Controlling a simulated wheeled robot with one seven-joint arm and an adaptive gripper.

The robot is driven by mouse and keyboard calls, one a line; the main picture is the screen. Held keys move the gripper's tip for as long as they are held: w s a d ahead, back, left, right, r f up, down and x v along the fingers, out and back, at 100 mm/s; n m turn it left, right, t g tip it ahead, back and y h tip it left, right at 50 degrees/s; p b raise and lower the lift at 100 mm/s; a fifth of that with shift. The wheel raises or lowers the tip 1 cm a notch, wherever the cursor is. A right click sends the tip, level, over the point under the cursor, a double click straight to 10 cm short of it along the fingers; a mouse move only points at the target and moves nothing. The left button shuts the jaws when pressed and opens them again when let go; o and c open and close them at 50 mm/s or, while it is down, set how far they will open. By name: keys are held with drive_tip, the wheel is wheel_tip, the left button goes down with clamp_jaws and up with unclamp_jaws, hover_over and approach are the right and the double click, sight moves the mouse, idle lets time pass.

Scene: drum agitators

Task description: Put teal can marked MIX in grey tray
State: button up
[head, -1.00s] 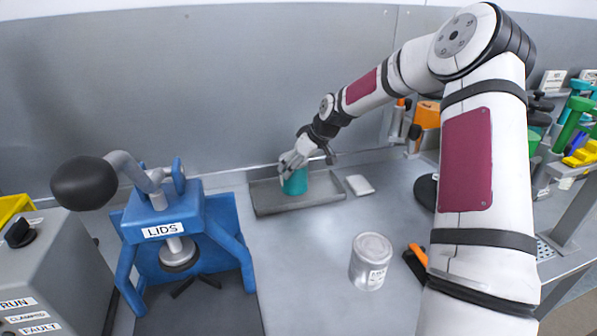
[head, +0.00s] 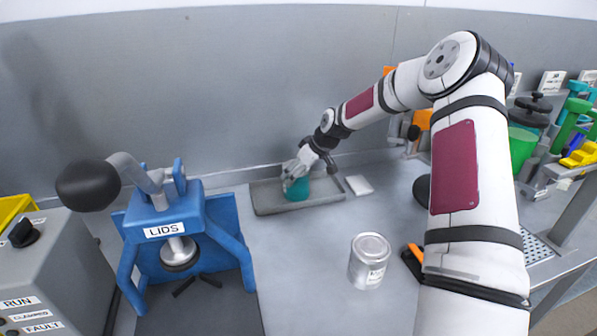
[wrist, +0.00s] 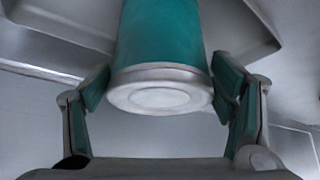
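The teal can (head: 299,191) is upright within the outline of the grey tray (head: 265,206), at the back of the bench. I cannot tell whether its base touches the tray floor. My gripper (head: 296,177) reaches down over the can from the right. In the wrist view, the can (wrist: 160,40) is between the two fingers (wrist: 160,80), whose tips meet its sides, and its pale round end faces the camera. The MIX marking is not visible. The tray (wrist: 60,40) shows behind the can there.
A silver can (head: 369,262) stands at front centre. A blue press marked LIDS (head: 165,232) stands left, beside a grey control box (head: 55,265). A small pale pad (head: 359,185) lies right of the tray. An orange-handled tool (head: 415,253) lies near my arm.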

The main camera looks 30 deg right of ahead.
drive_tip(key=shift+o, duration=0.2)
drive_tip(key=v, duration=1.1)
drive_tip(key=s+a+r+m+g+h, duration=0.1)
drive_tip(key=s+a+r+h, duration=0.1)
drive_tip(key=s+a+r, duration=0.5)
drive_tip(key=s+a+r+g+h, duration=0.1)
drive_tip(key=s+a+r+h, duration=0.1)
drive_tip(key=s+a+r, duration=0.5)
drive_tip(key=s+a+m, duration=0.1)
drive_tip(key=s+a, duration=0.2)
drive_tip(key=s, duration=0.9)
drive_tip(key=s+a+r+m+t+y, duration=0.1)
drive_tip(key=s+a+m, duration=0.1)
drive_tip(key=s, duration=1)
drive_tip(key=shift+a+m, duration=0.3)
drive_tip(key=shift+a, duration=0.45)
drive_tip(key=shift+r, duration=0.1)
